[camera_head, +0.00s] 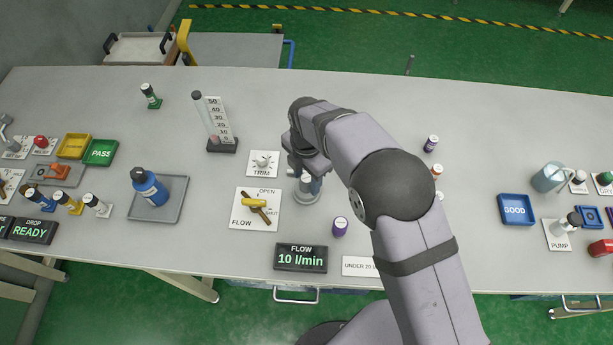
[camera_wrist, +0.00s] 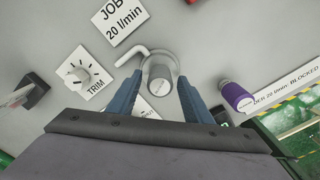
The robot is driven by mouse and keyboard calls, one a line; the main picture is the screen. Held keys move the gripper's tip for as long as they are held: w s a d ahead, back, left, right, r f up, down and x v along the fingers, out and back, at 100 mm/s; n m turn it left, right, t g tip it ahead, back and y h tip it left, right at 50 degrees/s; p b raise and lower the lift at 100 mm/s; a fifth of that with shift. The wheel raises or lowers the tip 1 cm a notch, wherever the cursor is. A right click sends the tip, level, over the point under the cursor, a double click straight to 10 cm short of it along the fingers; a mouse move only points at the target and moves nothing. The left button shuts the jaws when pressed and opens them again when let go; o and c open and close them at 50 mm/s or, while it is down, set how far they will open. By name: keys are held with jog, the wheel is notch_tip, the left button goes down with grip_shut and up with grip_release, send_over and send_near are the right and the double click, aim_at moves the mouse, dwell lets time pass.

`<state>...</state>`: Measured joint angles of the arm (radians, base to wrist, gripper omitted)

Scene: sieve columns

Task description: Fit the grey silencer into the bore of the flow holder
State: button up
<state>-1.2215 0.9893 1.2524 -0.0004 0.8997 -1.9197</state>
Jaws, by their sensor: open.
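My gripper (camera_head: 305,172) is above a small grey fixture, the flow holder (camera_head: 306,197), right of the FLOW valve plate. In the wrist view the open blue fingers of my gripper (camera_wrist: 161,78) stand on either side of a grey cylinder, which looks like the silencer (camera_wrist: 160,90). Gaps show between it and both fingers. It stands at the holder, whose bent pale pipe (camera_wrist: 132,54) curves off to the left. The cylinder's lower end and the bore are hidden, so I cannot tell how deep it sits.
A purple bottle (camera_head: 340,226) stands close to the right of the holder. The FLOW plate (camera_head: 256,208) with its yellow-handled valve and the TRIM knob (camera_head: 263,163) are to the left. The FLOW display (camera_head: 301,257) reads 10 l/min. Bench space behind is clear.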

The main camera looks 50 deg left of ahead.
aim_at(307, 178)
notch_tip(307, 178, up, 12)
jog(key=b, duration=0.2)
jog(key=shift+r+b, duration=0.15)
jog(key=shift+b, duration=0.15)
jog(key=w+d+r+m, duration=0.1)
jog(key=w+d+m, duration=0.65)
jog(key=d, duration=0.45)
jog(key=w+d+m, duration=0.7)
jog(key=d+m, duration=0.2)
jog(key=d, duration=0.4)
jog(key=s+d+f+m, duration=0.1)
jog(key=s+d+m, duration=0.2)
jog(key=d+m, duration=0.3)
jog(key=s+d+f+m, duration=0.1)
jog(key=s+d+m, duration=0.3)
jog(key=d+m, duration=0.3)
jog(key=s+d+f+m, duration=0.1)
jog(key=s+d+m, duration=0.2)
jog(key=d+m, duration=0.3)
jog(key=d, duration=0.5)
jog(key=shift+s+d+f, duration=0.25)
jog(key=shift+d+f, duration=0.05)
jog(key=shift+f, duration=0.1)
